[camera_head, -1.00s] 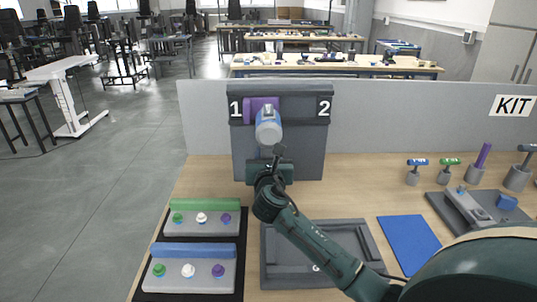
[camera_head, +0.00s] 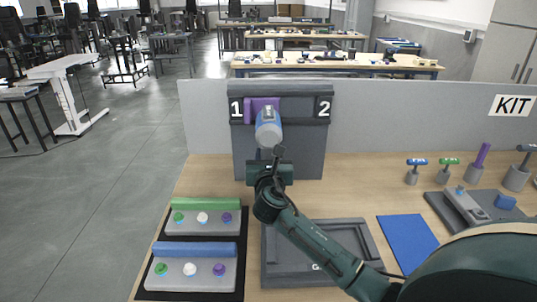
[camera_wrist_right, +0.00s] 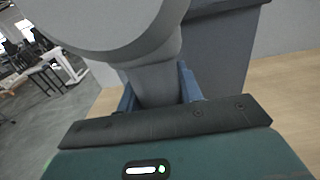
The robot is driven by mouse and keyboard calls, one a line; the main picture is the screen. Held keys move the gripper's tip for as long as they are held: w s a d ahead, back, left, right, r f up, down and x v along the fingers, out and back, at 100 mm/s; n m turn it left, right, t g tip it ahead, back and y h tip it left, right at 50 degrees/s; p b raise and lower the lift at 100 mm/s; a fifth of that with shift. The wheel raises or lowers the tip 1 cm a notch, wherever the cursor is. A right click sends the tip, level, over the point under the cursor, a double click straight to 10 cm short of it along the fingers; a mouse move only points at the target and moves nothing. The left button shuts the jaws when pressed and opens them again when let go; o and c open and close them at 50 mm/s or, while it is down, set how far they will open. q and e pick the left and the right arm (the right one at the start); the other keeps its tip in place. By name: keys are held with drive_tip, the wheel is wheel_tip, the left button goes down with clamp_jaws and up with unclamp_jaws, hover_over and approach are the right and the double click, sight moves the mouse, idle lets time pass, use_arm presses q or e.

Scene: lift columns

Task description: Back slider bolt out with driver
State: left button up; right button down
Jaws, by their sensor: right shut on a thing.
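A purple slider (camera_head: 250,108) sits near the top of the dark upright panel (camera_head: 295,150), beside the label 1. A driver with a blue and grey body (camera_head: 268,130) is in front of the slider's right part and hides the bolt there. My right gripper (camera_head: 269,155) is shut on the driver, from below and in front. In the right wrist view the driver's large grey body (camera_wrist_right: 120,25) fills the top, and its narrower neck is between the blue fingers (camera_wrist_right: 158,90). I cannot tell whether the driver's tip touches the bolt. My left gripper is not in view.
On the table are a dark mat with two trays of coloured knobs (camera_head: 200,222), a grey tray (camera_head: 285,270) partly under my right arm, and a blue mat (camera_head: 408,240). Tools in holders (camera_head: 450,175) stand at right. A grey partition (camera_head: 400,125) closes the back.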

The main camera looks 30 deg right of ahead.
drive_tip(key=shift+s+d+r+p, duration=0.1)
drive_tip(key=shift+d+r+p, duration=0.1)
drive_tip(key=shift+r+p, duration=0.4)
idle(0.6)
drive_tip(key=shift+a, duration=0.1)
drive_tip(key=shift+s+a+f+p, duration=0.2)
drive_tip(key=shift+s+a+p, duration=0.1)
drive_tip(key=shift+s+p, duration=0.1)
drive_tip(key=shift+s+a, duration=0.35)
drive_tip(key=shift+s, duration=0.2)
drive_tip(key=shift+f+p+v, duration=0.2)
drive_tip(key=shift+p+v, duration=0.6)
drive_tip(key=shift+v, duration=0.55)
drive_tip(key=shift+a, duration=0.1)
